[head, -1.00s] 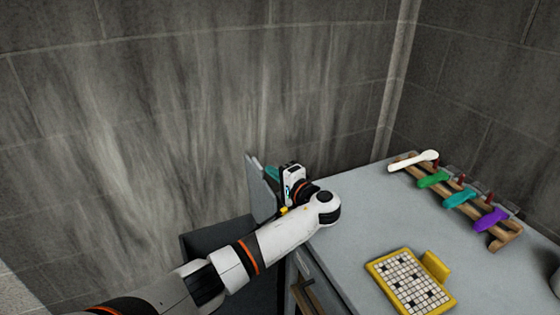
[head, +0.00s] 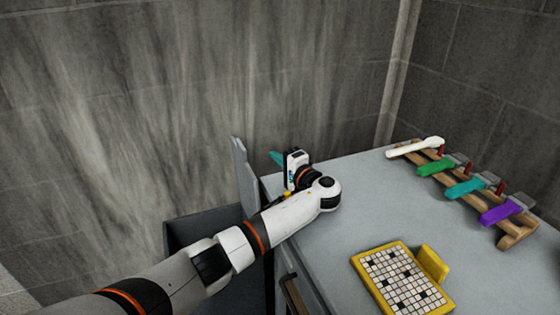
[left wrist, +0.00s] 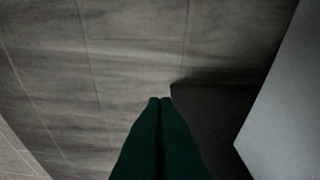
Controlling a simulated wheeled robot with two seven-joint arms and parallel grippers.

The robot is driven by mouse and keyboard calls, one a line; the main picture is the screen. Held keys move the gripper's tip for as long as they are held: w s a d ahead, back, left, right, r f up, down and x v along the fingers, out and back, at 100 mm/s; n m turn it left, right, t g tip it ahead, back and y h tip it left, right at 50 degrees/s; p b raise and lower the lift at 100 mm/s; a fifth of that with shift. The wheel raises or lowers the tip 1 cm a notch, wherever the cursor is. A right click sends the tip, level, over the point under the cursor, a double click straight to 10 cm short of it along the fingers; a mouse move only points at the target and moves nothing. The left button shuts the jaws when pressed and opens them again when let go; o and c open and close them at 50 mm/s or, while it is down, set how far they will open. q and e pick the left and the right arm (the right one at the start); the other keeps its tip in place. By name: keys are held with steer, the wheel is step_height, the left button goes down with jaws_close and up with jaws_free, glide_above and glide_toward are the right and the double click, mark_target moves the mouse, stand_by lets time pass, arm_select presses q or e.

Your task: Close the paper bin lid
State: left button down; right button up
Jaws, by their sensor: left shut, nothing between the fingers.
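The paper bin (head: 200,235) is a dark grey box standing against the left side of the table. Its lid (head: 244,178) is a light grey panel raised nearly upright at the bin's table side, so the bin is open. My left arm reaches over the bin's front. My left gripper (head: 275,158) has teal fingers pointing left, just right of the lid's upper part. Whether it touches the lid is unclear. In the left wrist view its dark green fingers (left wrist: 160,101) are shut with nothing between them. The bin's dark shape (left wrist: 205,115) shows beyond them. My right gripper is out of view.
The grey table (head: 345,215) fills the right. It holds a yellow-framed grid panel (head: 402,280) and a wooden rack (head: 515,235) with white, green, teal and purple tools. A grey wall (head: 120,120) stands close behind the bin.

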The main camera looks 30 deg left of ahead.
arm_select(q)
steer(key=a+p, duration=0.2)
steer(key=a, duration=0.6)
steer(key=shift+f, duration=0.15)
steer(key=shift+s, duration=0.1)
steer(key=shift+s, duration=0.1)
